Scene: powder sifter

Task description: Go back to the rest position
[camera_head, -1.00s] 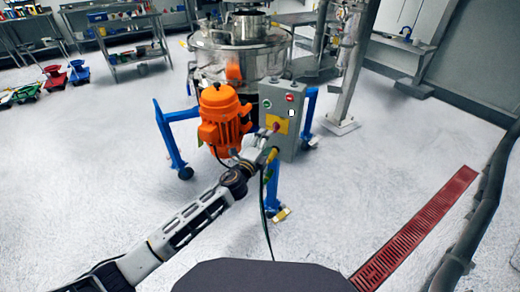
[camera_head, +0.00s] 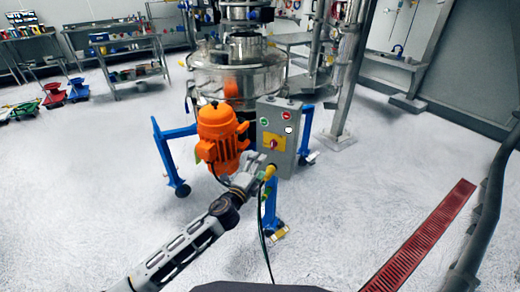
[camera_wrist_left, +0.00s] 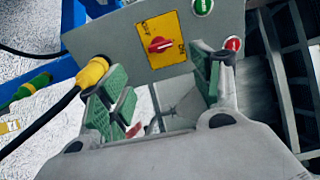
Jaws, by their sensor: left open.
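My left arm comes in from the lower left in the head view. Its gripper (camera_head: 262,162) is in front of the lower part of the grey control box (camera_head: 288,115). In the left wrist view the gripper (camera_wrist_left: 160,88) is open, with green pads on both fingers and nothing between them. Past the fingers, the box (camera_wrist_left: 125,38) shows a red rotary switch (camera_wrist_left: 159,45) on a yellow plate, apart from the pads. A green button (camera_wrist_left: 203,6) and a red button (camera_wrist_left: 233,44) are beside it. My right gripper is not in view.
A yellow connector (camera_wrist_left: 92,71) with a black cable shows close to the left finger. An orange motor (camera_head: 220,138), blue legs (camera_head: 168,160) and the steel sifter (camera_head: 238,75) stand around the box. A red floor grate (camera_head: 420,240) lies right.

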